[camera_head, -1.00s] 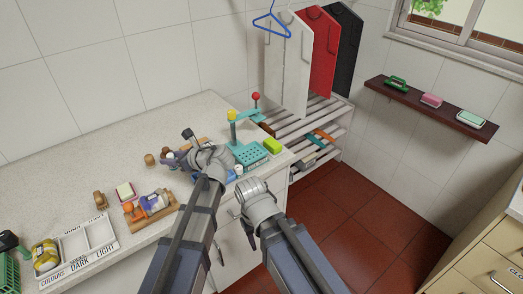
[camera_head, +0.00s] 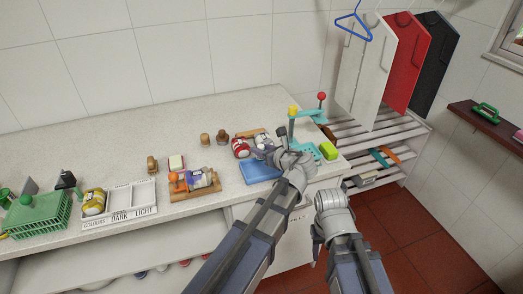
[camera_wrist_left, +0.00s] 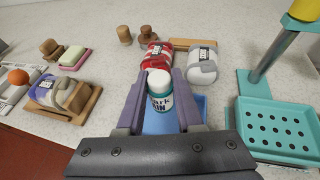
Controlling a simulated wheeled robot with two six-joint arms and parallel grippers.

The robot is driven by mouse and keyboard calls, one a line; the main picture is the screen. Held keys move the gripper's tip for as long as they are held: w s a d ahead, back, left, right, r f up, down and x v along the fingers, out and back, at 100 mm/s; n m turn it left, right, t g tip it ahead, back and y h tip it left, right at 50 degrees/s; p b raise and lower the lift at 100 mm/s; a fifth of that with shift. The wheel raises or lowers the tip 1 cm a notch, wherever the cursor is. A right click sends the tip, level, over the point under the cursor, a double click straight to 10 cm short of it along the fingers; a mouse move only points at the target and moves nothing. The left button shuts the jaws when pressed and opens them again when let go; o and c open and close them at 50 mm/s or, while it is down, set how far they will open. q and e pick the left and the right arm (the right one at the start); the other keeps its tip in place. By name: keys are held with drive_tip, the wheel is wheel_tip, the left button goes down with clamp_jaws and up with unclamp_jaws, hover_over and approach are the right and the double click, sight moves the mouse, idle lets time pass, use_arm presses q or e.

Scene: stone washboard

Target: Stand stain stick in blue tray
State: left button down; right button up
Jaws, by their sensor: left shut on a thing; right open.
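The stain stick (camera_wrist_left: 161,92), a small white cylinder with a dark teal band and lettering, is upright between my left gripper's fingers (camera_wrist_left: 160,100) in the left wrist view. The gripper is shut on it. The blue tray (camera_head: 261,171) lies on the counter; in the wrist view it shows below and behind the stick (camera_wrist_left: 158,122). I cannot tell whether the stick touches it. In the head view my left gripper (camera_head: 287,158) is at the tray's right side and hides the stick. My right gripper (camera_head: 318,236) is open and empty in front of the counter.
A teal tray with holes (camera_wrist_left: 278,130) and its post stand close right of the left gripper. Red (camera_wrist_left: 156,57) and white (camera_wrist_left: 203,65) rolls lie behind the blue tray. A wooden holder (camera_head: 190,190) stands left.

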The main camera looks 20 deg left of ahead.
use_arm(q)
drive_tip(key=shift+f+b, duration=2.65)
drive_tip(key=shift+f, duration=0.2)
use_arm(e)
drive_tip(key=shift+f, duration=2.85)
use_arm(q)
drive_tip(key=shift+c, duration=2.4)
unclamp_jaws()
drive_tip(key=shift+r, duration=0.1)
use_arm(e)
drive_tip(key=shift+r, duration=0.1)
